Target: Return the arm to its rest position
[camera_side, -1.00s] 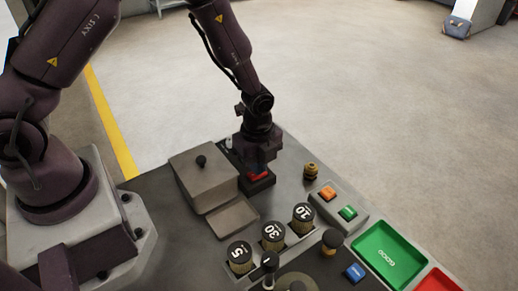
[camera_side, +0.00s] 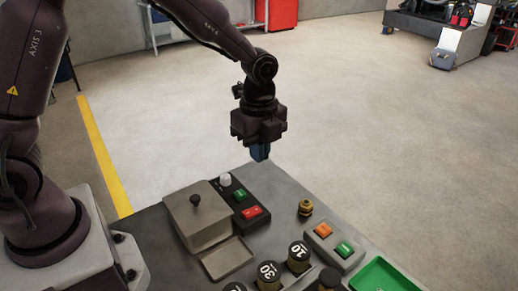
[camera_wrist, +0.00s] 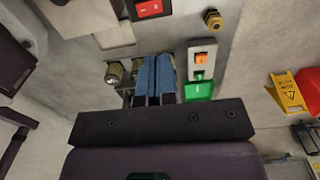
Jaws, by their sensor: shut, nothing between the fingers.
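My gripper (camera_side: 260,152) hangs in the air above the back of the grey bench, fingers pointing down, shut and empty. In the wrist view its blue fingers (camera_wrist: 153,75) lie side by side. Below it in the side view is a black switch box with a red rocker switch (camera_side: 252,212), a green button (camera_side: 240,195) and a white knob (camera_side: 225,180). My gripper is clear of all of these. The red switch also shows at the top of the wrist view (camera_wrist: 149,8).
A grey box with a black knob (camera_side: 198,215) stands left of the switches. A brass fitting (camera_side: 305,208), orange (camera_side: 323,230) and green buttons (camera_side: 344,249), numbered cylinders (camera_side: 299,256) and a green tray (camera_side: 380,277) lie to the right. The air around my gripper is free.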

